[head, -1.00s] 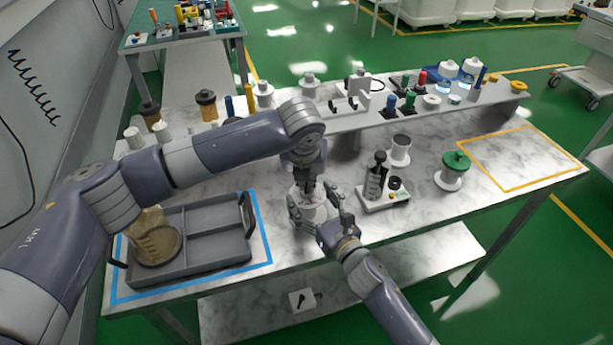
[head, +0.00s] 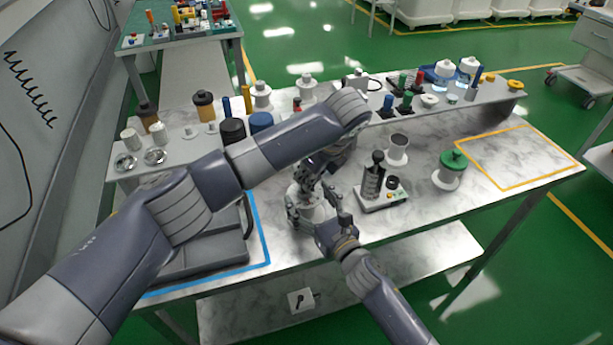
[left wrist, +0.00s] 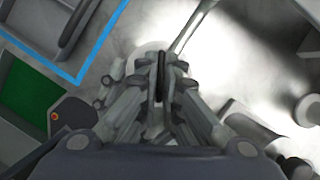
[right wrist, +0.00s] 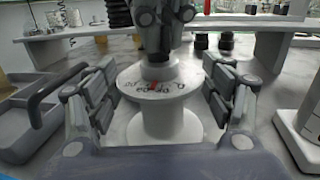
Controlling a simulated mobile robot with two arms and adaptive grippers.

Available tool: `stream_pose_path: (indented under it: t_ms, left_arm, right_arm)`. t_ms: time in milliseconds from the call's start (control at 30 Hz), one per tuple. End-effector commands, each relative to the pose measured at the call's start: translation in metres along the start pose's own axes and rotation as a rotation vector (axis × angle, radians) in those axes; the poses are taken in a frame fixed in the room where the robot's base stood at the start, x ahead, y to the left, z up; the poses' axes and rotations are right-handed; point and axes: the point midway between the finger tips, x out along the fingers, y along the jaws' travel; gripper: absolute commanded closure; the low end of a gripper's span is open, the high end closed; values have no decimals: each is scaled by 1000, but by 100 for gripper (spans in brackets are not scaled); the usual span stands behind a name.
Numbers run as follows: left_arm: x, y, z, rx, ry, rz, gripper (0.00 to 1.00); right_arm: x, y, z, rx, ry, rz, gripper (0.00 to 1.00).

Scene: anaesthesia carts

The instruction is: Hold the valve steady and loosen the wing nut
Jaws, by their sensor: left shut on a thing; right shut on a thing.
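The white, spool-shaped valve (right wrist: 163,125) stands upright on the table, with dark marks and a red mark on its top disc. It also shows in the head view (head: 318,212), partly covered. My left gripper (right wrist: 160,55) comes down from above onto the middle of the valve's top. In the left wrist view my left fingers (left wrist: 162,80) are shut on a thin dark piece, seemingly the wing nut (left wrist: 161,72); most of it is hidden.
A grey tray (head: 205,262) inside a blue outline lies left, partly behind my left arm. A small device with a dark column (head: 373,185) and a green-topped spool (head: 453,165) stand right. A raised shelf with several containers runs along the back. The yellow-outlined area (head: 520,155) is clear.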

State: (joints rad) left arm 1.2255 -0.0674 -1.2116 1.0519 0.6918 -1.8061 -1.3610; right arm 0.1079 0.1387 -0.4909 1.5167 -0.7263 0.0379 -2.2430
Motion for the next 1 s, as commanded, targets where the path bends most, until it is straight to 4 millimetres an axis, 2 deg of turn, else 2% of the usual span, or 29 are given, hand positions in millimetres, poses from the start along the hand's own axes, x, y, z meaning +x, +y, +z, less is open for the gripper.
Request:
stream_pose_path:
  t_ms: [500, 1000]
  left_arm:
    - [-1, -3, 1, -389, -1, 160, 100]
    - [-1, -3, 3, -517, -4, 212, 100]
  right_arm:
    - [0, -1, -1, 1, 3, -2, 66]
    - [-1, 0, -2, 1, 4, -2, 66]
